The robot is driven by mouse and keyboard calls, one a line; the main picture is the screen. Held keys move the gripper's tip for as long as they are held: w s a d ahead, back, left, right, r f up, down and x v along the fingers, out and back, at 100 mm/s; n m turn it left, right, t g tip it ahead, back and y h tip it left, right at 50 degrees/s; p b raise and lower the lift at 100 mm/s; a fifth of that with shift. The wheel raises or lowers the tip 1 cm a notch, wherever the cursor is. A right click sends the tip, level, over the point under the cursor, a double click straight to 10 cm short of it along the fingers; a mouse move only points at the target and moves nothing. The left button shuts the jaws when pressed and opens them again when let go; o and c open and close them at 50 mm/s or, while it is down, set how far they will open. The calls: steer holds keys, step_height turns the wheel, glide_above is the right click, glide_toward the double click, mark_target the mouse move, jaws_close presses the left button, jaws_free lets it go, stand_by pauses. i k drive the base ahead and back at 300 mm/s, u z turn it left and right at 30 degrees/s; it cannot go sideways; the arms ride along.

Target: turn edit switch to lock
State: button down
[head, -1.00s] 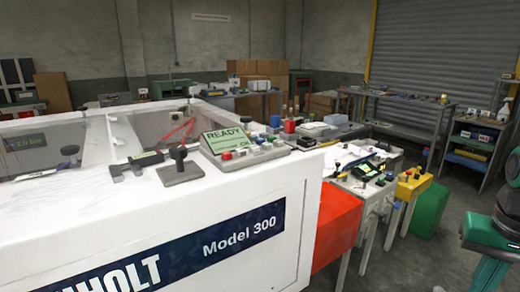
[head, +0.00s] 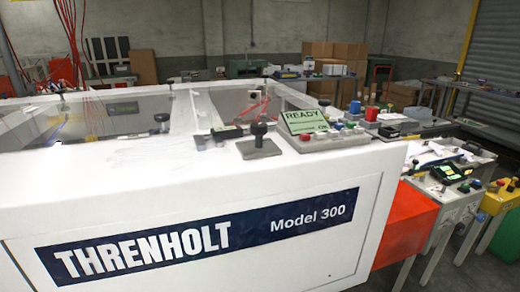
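A white machine with a blue "THRENHOLT Model 300" label (head: 205,238) fills the lower left and middle of the head view. On its top right corner is a control console (head: 330,141) with a tilted green display (head: 303,121) reading "READY". A row of small red, blue, green and white controls runs along the console. I cannot make out which control is the edit switch, or its setting; the lettering is too small. My gripper is not in view.
A black-knobbed lever on a grey base (head: 259,142) stands left of the console. An orange-red box (head: 405,228) and a bench with more controls and a yellow box (head: 503,196) are at the right. Shelves, cartons and a roller shutter (head: 498,62) stand behind.

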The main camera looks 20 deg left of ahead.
mark_target(258, 129)
steer(key=u, duration=0.2)
steer(key=k, duration=1.5)
steer(key=u, duration=0.85)
steer(key=i, duration=1.35)
